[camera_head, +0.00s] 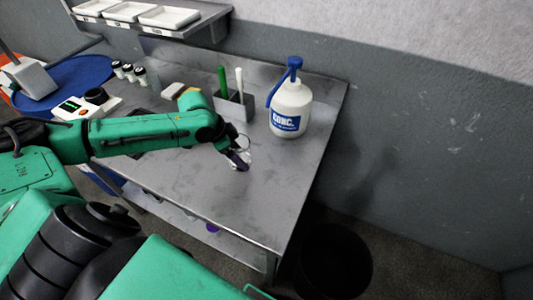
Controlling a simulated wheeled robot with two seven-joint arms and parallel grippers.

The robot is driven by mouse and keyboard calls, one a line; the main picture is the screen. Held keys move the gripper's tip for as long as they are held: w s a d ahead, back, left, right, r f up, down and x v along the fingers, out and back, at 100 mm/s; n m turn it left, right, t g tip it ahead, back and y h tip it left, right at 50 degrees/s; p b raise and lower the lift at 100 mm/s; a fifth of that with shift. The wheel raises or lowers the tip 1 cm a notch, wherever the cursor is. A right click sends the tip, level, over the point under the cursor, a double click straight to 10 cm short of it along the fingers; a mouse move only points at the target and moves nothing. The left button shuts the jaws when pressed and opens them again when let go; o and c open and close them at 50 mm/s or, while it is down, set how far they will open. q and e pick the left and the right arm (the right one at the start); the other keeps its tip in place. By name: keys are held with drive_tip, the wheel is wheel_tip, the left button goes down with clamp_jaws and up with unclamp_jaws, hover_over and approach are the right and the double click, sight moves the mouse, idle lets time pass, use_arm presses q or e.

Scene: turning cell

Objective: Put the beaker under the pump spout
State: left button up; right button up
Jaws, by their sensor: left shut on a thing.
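The pump bottle (291,108) is white with a blue label, a blue pump head and a blue spout that bends down on its left side. It stands at the back right of the grey metal table (262,205). My left gripper (238,162) is over the table, in front and to the left of the bottle. It is shut on a small clear glass beaker (246,154), which is partly hidden behind the dark fingers. I cannot tell whether the beaker touches the table. My right gripper is not in view.
A grey holder (234,105) with a green and a white item stands left of the bottle. Several small jars (128,72) and a scale (76,108) are at the left. A black bin (335,262) stands on the floor. The table's front right is clear.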

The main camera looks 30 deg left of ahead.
use_arm(q)
drive_tip(key=w+d, duration=0.1)
drive_tip(key=w, duration=0.1)
drive_tip(key=w+d+p, duration=0.1)
drive_tip(key=w+d, duration=0.1)
drive_tip(key=w+d+p, duration=0.1)
drive_tip(key=w+d, duration=0.1)
drive_tip(key=shift+d+r, duration=0.15)
drive_tip(key=shift+r, duration=0.1)
drive_tip(key=shift+w+d+f, duration=0.15)
drive_tip(key=shift+w+d, duration=0.1)
wheel_tip(320, 180, down, 4)
drive_tip(key=shift+r+p, duration=0.25)
drive_tip(key=shift+p, duration=0.45)
drive_tip(key=shift+f, duration=0.1)
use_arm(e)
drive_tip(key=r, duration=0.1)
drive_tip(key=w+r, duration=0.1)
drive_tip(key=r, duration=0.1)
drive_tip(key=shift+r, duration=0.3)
use_arm(q)
drive_tip(key=o, duration=1.3)
drive_tip(key=shift+f, duration=0.1)
